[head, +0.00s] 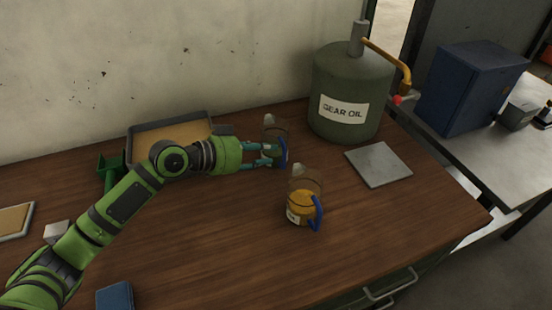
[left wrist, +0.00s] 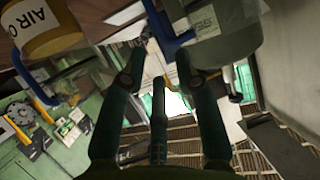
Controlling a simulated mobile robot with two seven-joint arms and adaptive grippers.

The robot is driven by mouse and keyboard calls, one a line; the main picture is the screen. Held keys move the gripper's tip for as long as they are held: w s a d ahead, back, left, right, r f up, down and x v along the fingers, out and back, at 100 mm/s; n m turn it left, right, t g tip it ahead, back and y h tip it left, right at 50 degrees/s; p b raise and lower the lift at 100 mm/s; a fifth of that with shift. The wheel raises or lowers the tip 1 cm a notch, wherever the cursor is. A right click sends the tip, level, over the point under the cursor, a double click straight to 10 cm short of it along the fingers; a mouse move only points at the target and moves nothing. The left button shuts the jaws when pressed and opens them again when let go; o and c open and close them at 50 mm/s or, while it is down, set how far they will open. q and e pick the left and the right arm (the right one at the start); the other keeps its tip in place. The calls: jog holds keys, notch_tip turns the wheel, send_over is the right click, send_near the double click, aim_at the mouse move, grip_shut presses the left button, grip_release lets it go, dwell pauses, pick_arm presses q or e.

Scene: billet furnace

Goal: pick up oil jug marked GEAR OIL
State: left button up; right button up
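A clear jug (head: 272,127) with a blue handle stands at the back of the wooden bench, partly hidden by my left gripper. In the left wrist view this jug (left wrist: 232,38) is at the upper right; its label is only partly readable. Its blue handle (left wrist: 163,28) lies at the fingertips. My right gripper is out of view.
A green drum (head: 350,90) labelled GEAR OIL, with a brass tap, stands behind right. A grey plate (head: 378,165) lies in front of it. A tray (head: 168,123) is behind my left arm. A blue item (head: 115,296) lies at the front left. The front middle bench is clear.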

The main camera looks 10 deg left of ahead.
aim_at(283, 155)
pick_arm(q)
jog(key=shift+w+d+f, duration=0.1)
jog(key=shift+w+f, duration=0.1)
jog(key=shift+f, duration=0.35)
jog(key=shift+w+f, duration=0.2)
jog(key=shift+f, duration=0.35)
jog(key=shift+w+d, duration=0.2)
jog(key=shift+d, duration=0.15)
jog(key=p+x, duration=0.2)
jog(key=x, duration=0.3)
jog(key=shift+w, duration=0.1)
jog(key=shift+w+d+f, duration=0.1)
jog(key=shift+d+f, duration=0.05)
jog(key=shift+d, duration=0.05)
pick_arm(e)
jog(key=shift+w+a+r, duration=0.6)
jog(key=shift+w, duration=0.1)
pick_arm(q)
grip_shut()
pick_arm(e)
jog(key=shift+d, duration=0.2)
